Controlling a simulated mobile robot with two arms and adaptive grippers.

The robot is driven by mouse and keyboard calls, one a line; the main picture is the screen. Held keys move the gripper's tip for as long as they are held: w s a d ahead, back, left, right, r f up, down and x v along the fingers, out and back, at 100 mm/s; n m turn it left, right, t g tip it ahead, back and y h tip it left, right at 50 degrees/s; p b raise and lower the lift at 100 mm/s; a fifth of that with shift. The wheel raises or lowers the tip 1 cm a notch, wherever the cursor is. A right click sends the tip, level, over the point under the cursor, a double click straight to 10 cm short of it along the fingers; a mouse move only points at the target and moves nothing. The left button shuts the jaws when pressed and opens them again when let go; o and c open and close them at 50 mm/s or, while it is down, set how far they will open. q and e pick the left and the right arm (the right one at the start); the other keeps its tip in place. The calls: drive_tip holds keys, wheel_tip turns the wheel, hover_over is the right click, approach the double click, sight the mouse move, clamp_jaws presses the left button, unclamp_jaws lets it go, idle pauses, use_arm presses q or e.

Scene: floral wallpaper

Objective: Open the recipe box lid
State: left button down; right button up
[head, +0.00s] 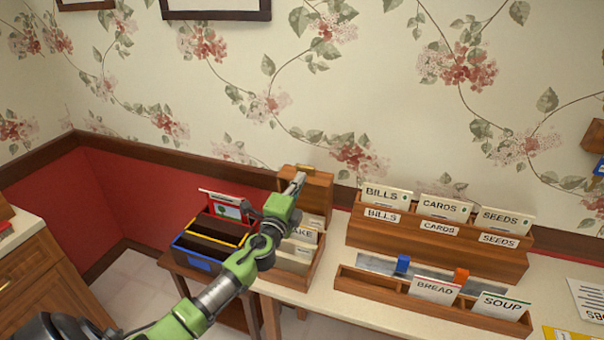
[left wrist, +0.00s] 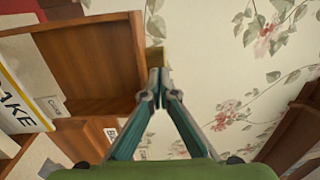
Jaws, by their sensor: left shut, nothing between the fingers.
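The wooden recipe box (head: 289,280) stands at the left end of the cream counter, with divider cards inside, one reading "AKE" where my arm covers the rest. Its lid (head: 319,197) stands up at the back of the box, near the wall, so the box is open. A brass-coloured tab (head: 304,168) shows on the lid's top edge. My left gripper (head: 299,178) is shut and empty, its tips in front of the lid in the head view. In the left wrist view the shut fingertips (left wrist: 158,76) are beside the lid's edge (left wrist: 90,65); contact is unclear.
Right of the box, a wooden rack (head: 430,252) holds bills, cards and seeds packets. A lower tray (head: 395,297) holds bread and soup cards. Left, a lower stand carries coloured bins (head: 200,262). The floral wall (head: 230,90) rises close behind.

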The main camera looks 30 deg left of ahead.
sight(305, 171)
use_arm(q)
drive_tip(key=shift+x, duration=1.05)
drive_tip(key=x, duration=0.1)
drive_tip(key=b+x, duration=0.2)
drive_tip(key=shift+w+a+f, duration=0.1)
drive_tip(key=shift+w+f, duration=0.05)
drive_tip(key=shift+f, duration=0.15)
drive_tip(key=shift+w, duration=0.3)
drive_tip(key=shift+r, duration=0.1)
drive_tip(key=shift+s+r, duration=0.1)
drive_tip(key=shift+s, duration=0.05)
drive_tip(key=shift+a, duration=0.1)
